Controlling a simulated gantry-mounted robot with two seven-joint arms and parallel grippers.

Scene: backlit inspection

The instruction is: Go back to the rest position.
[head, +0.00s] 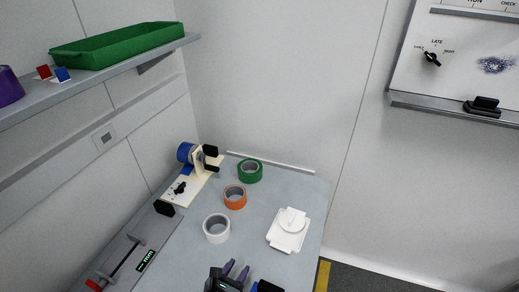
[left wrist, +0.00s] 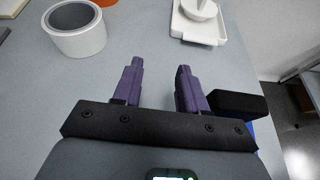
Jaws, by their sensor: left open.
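My left gripper (head: 235,270) is at the bottom middle of the head view, over the near part of the grey table (head: 180,262). In the left wrist view its two purple fingers (left wrist: 158,88) stand apart with nothing between them. It is open and empty. A white tape roll (head: 216,228) stands ahead of it and to the left, apart from the fingers. A white square dish with a round knob (head: 289,229) lies ahead and to the right. My right gripper cannot be made out in either view.
An orange tape roll (head: 235,197) and a green tape roll (head: 249,171) sit farther back. A tape dispenser with a blue roll (head: 186,153) is at the back left. A shelf (head: 113,75) on the left wall holds a green tray (head: 120,47). A whiteboard (head: 460,62) hangs at right.

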